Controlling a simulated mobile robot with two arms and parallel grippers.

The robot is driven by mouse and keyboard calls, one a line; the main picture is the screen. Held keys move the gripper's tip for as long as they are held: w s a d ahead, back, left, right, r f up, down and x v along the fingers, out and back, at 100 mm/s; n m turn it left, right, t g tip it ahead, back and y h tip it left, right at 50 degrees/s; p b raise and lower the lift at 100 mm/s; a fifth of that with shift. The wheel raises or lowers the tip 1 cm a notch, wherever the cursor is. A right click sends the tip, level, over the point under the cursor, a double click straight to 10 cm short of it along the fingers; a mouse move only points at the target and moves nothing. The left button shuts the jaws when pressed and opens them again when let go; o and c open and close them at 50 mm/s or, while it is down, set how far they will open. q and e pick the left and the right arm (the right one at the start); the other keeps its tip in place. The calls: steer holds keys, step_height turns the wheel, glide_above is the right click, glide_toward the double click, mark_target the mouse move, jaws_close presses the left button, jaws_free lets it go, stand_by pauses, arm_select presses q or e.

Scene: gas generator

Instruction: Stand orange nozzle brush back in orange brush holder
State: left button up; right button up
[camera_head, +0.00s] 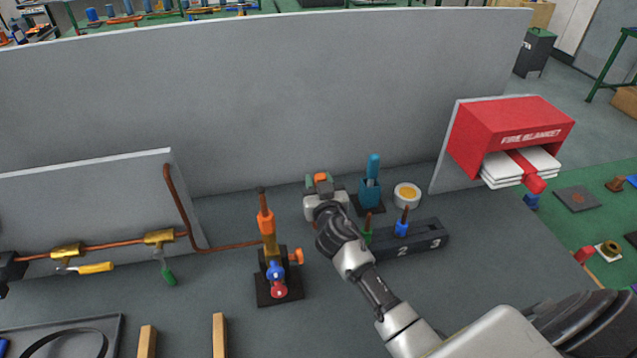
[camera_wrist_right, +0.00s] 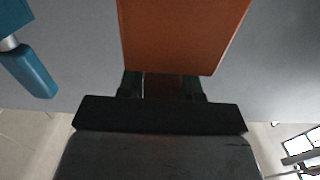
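My right gripper (camera_head: 320,181) is at the back of the bench, in front of the grey panel. Its fingers are around an orange piece, the orange nozzle brush (camera_head: 321,177), of which only a small top part shows in the head view. In the right wrist view, a large orange block, apparently the orange brush holder (camera_wrist_right: 185,35), covers the fingertips (camera_wrist_right: 163,85); a darker orange strip shows between the fingers. In the head view my gripper and arm hide the holder. Whether the brush is seated in the holder cannot be told. My left gripper is not in view.
A blue brush in a blue holder (camera_head: 370,191) stands just right of my gripper. A numbered dark rack (camera_head: 428,238) with small colored tools lies in front of it. An orange torch-like burner (camera_head: 267,225) stands to the left. A yellow-and-white roll (camera_head: 407,194) lies at the right.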

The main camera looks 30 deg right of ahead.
steer(key=o, duration=0.3)
steer(key=b+v, duration=0.2)
steer(key=v, duration=0.6)
steer(key=shift+w+r+p, duration=0.2)
steer(key=shift+r+p, duration=0.85)
steer(key=shift+r, duration=2.9)
